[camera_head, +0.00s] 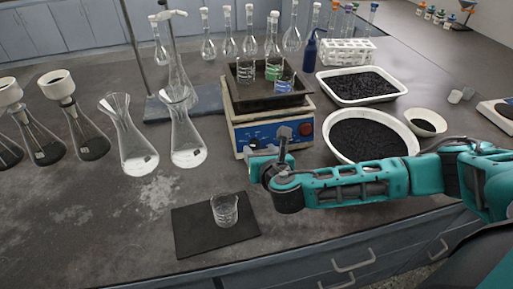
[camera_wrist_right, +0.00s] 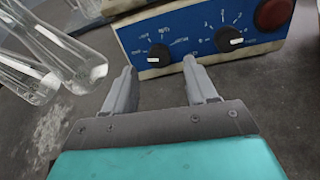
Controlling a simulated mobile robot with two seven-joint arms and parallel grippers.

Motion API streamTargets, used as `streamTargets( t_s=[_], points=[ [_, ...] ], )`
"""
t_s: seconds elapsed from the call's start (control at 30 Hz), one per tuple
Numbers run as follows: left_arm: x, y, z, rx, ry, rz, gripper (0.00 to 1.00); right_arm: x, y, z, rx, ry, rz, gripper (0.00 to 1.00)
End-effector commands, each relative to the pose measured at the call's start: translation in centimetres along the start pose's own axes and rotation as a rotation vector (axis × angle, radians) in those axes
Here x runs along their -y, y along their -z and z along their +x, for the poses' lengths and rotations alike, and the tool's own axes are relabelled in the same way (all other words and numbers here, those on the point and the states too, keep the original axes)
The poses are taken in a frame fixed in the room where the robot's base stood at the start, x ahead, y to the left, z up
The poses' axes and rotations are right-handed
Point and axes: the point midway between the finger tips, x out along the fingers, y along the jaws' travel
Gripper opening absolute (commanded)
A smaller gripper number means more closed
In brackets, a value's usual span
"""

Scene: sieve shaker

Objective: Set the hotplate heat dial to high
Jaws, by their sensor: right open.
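The hotplate (camera_head: 268,127) has a blue front panel with a red button (camera_wrist_right: 272,14) at its right end. The wrist view shows two black dials on the panel, a left dial (camera_wrist_right: 158,54) ringed by small word-like labels and a right dial (camera_wrist_right: 229,40) ringed by marks. The labels are too blurred to read surely. Each dial has a white pointer mark. My right gripper (camera_wrist_right: 160,70) is open and empty, its fingers pointing at the panel just below and either side of the left dial, apart from it. In the head view my right wrist partly covers the panel. My left gripper is out of view.
A dark tray (camera_head: 240,98) with beakers sits on the hotplate. A white basin (camera_head: 332,146) of black grains stands right of it, flasks (camera_head: 185,140) left. In front, a beaker (camera_head: 225,209) stands on a black mat (camera_head: 190,236).

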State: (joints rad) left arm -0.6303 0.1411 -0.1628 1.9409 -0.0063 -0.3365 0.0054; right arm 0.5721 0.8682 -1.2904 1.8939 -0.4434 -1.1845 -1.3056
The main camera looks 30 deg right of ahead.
Motion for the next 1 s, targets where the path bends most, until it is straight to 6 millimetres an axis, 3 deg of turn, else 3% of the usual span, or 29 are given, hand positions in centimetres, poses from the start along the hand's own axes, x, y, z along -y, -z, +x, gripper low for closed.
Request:
streamTargets(
  t_s=[0.1, 0.3, 0.67, 1.0],
  points=[
    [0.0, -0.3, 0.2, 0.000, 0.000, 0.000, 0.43, 0.0, 0.0, 1.9, 0.001, 0.000, 0.001, 0.57],
    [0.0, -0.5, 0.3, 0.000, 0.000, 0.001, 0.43, -0.1, 0.1, 3.6, -0.001, -0.001, 0.001, 0.57],
    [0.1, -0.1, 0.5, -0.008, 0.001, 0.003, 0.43, -0.1, 0.1, 4.0, -0.002, -0.002, 0.001, 0.56],
    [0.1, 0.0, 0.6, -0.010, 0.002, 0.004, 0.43, -0.1, 0.1, 3.9, -0.002, -0.001, 0.001, 0.23]
  ],
)
